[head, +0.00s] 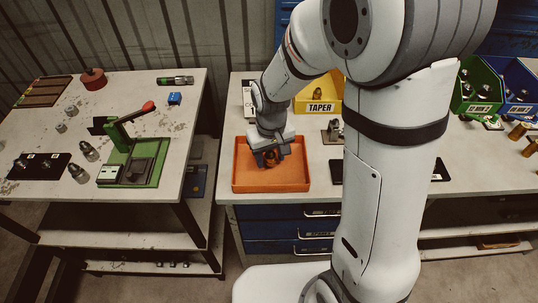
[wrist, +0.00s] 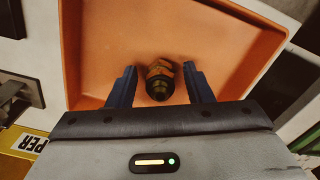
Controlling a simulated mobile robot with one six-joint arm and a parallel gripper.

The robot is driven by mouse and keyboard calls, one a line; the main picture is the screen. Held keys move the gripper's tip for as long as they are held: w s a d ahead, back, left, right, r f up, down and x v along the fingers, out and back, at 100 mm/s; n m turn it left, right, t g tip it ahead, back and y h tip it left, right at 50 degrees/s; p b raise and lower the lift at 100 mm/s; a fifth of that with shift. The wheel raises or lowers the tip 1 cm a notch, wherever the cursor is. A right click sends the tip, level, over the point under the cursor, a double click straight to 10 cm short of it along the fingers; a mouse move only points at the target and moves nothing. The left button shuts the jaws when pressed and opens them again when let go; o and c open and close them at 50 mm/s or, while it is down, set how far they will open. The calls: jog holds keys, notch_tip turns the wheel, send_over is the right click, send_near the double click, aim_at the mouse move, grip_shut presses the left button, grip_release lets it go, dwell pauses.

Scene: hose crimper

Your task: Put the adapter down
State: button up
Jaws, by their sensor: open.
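The adapter (wrist: 159,80) is a brass-coloured fitting with a dark threaded end. In the wrist view it sits in the orange tray (wrist: 216,38), between the two blue fingers of my gripper (wrist: 156,86). In the head view my gripper (head: 270,157) reaches down into the orange tray (head: 271,185). There the adapter is mostly hidden among the fingers. My gripper is open.
A yellow bin marked TAPER (head: 318,107) stands behind the tray. A metal fitting on a stand (head: 333,130) is to its right. A green lever press (head: 130,160) stands on the left table, across a gap. The tray floor around the adapter is clear.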

aim_at(271, 152)
notch_tip(271, 152, up, 12)
jog(key=s+d+r+m+t, duration=0.3)
jog(key=s+d+m, duration=0.1)
jog(key=s+d, duration=0.8)
jog(key=shift+s+r, duration=0.15)
jog(key=shift+s, duration=0.2)
dwell(0.9)
